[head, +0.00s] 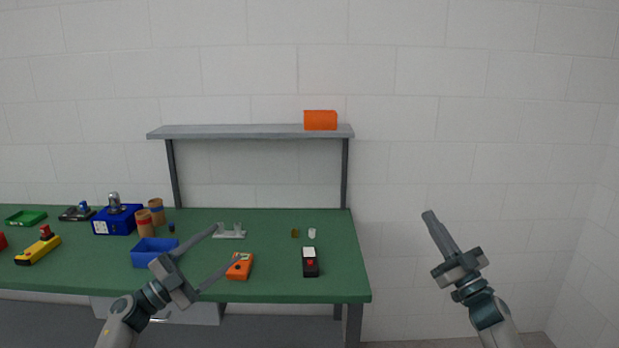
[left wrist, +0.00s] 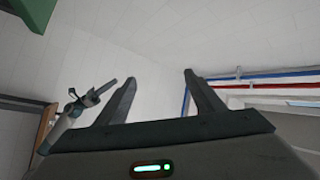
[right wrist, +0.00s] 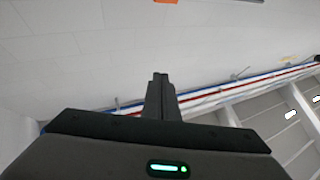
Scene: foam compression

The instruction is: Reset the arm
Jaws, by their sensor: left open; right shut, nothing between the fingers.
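My left gripper (head: 228,247) is open and empty, with its fingers spread in front of the green table (head: 330,290) in the head view. Its two fingers also show apart in the left wrist view (left wrist: 158,90). My right gripper (head: 428,214) is shut and empty, in front of the bare wall to the right of the table. Its fingers are together in the right wrist view (right wrist: 160,78). My right arm (left wrist: 75,112) also shows at the left of the left wrist view.
On the table are a blue bin (head: 154,252), an orange device (head: 239,267), a black and white device (head: 310,262), a blue box (head: 117,220) and a yellow control box (head: 38,249). An orange block (head: 320,120) sits on the shelf (head: 240,131). Space right of the table is clear.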

